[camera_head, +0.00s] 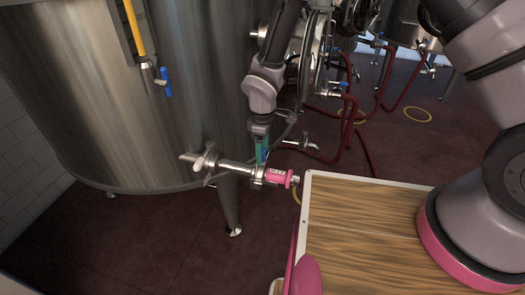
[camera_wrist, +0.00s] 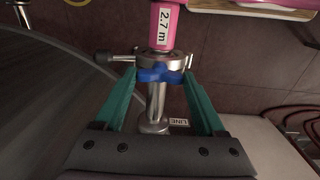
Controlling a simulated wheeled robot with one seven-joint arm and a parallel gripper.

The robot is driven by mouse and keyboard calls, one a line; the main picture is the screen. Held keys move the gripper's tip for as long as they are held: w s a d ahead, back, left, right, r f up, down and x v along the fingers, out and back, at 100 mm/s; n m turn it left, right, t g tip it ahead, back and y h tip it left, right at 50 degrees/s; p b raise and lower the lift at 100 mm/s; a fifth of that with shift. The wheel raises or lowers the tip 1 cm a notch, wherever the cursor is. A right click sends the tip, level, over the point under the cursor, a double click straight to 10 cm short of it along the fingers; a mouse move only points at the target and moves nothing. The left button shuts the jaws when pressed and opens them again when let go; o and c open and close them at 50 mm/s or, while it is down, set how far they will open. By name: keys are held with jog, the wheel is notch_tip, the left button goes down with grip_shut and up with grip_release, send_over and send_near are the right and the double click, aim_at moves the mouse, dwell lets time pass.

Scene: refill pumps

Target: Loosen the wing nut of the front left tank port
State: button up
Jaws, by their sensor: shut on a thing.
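The front left tank port is a metal pipe (camera_head: 236,167) that sticks out from the big steel tank (camera_head: 140,110), with a clamp at its outer end. A pink hose end (camera_head: 279,176) joins there; its label reads "2.7 m" in the wrist view (camera_wrist: 163,28). The blue wing nut (camera_wrist: 158,74) sits on the clamp (camera_wrist: 160,61). My gripper (camera_head: 262,157) points down at the clamp from above. In the wrist view, its teal fingers (camera_wrist: 159,76) are shut on the wing nut, one at each wing. The clamp's far side is hidden.
A wood-topped surface (camera_head: 365,225) with a pale rim lies right of the port. A blue-handled valve (camera_head: 165,82) is on the tank. Red hoses (camera_head: 350,115) and other metal equipment stand behind. Dark floor (camera_head: 140,240) is open below.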

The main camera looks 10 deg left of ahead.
jog(key=o, duration=1.3)
notch_tip(320, 180, up, 11)
jog(key=shift+f, duration=0.1)
jog(key=w+d+r+m+t, duration=0.1)
jog(key=w+d+r+m, duration=0.2)
jog(key=d+r, duration=0.45)
jog(key=w+d+r+m+t+y, duration=0.1)
jog(key=w+d+r+m, duration=0.1)
jog(key=d+r+m, duration=0.35)
jog(key=w+d+r+m+t, duration=0.1)
jog(key=w+d+r, duration=0.2)
jog(key=d+r, duration=0.55)
jog(key=s+d+r+m+t, duration=0.1)
jog(key=s+d+r+m, duration=0.3)
jog(key=d+r, duration=0.1)
jog(key=s+d+r+m+t, duration=0.1)
jog(key=s+d+r+m, duration=0.3)
jog(key=d+r, duration=0.1)
jog(key=s+d+r+m+t+y, duration=0.1)
jog(key=s+d+r+m+t, duration=0.1)
jog(key=s+d+r+m, duration=0.2)
jog(key=shift+s+d+r, duration=0.3)
jog(key=shift+d, duration=0.3)
jog(key=shift+s+d+r, duration=0.25)
jog(key=shift+d, duration=0.3)
